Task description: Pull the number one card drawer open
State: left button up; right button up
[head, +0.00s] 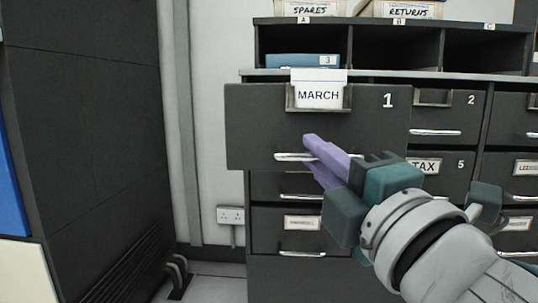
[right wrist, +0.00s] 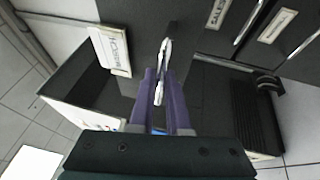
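The number one card drawer (head: 250,125) is dark, marked "1", with a white MARCH card (head: 318,95) in its holder. Its front stands out from the cabinet, overlapping the shelf edge and the drawers below, so it is partly open. The bright bar handle (head: 290,157) crosses low on the front. My right gripper (head: 318,148) has its purple fingers at the handle's middle. In the right wrist view the handle (right wrist: 163,52) runs between the close-set fingertips (right wrist: 160,88), which appear shut on it. The MARCH card (right wrist: 112,50) shows there too. My left gripper is out of view.
Drawer 2 (head: 450,112) and drawer 5, labelled TAX (head: 425,165), are shut to the right. Another shut drawer (head: 275,232) is below. A tall dark cabinet (head: 90,120) stands at left. Boxes (head: 310,9) sit on top. Floor (head: 215,270) shows between the cabinets.

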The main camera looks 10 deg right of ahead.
jog(key=shift+o, duration=0.6)
jog(key=v, duration=1)
jog(key=shift+w, duration=0.1)
